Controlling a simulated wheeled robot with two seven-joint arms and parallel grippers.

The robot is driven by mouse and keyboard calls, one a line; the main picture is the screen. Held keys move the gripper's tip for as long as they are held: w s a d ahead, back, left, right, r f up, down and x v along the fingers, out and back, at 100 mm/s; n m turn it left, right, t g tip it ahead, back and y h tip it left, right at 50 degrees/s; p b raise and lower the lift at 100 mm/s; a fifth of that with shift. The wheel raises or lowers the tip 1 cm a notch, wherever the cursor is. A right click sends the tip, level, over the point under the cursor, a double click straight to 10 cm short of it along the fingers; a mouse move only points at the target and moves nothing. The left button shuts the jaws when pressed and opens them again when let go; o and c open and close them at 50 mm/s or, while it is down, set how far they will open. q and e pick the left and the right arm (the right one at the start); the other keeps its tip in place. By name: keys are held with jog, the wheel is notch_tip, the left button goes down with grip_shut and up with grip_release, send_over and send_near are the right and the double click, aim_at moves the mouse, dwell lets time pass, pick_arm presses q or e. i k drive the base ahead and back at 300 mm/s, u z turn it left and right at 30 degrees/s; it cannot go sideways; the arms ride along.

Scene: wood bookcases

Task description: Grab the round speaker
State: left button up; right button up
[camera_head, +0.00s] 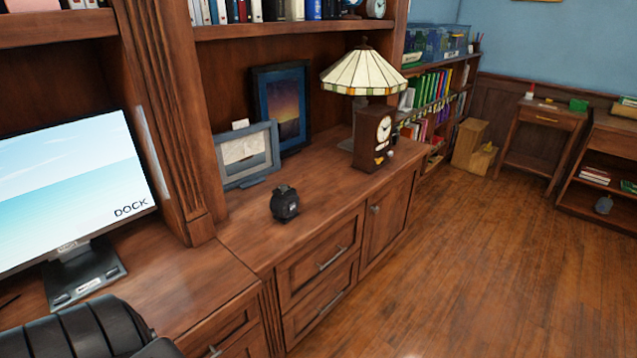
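A small dark rounded object (285,204), which looks like the round speaker, stands on the wooden cabinet top (235,232) near its front edge. It is in the middle of the head view, in front of a grey picture frame, and nothing covers it. Its fine details are too small to tell. Neither of my grippers shows in the head view.
Behind it stand the grey frame (247,152) and a dark-framed picture (281,105). To the right are a wooden clock (374,139) and a stained-glass lamp (362,73). A monitor (70,190) and black chair (75,335) are at left. Open floor lies at right.

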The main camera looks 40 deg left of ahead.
aim_at(280, 201)
jog(key=i, duration=3.55)
jog(key=u, duration=2.8)
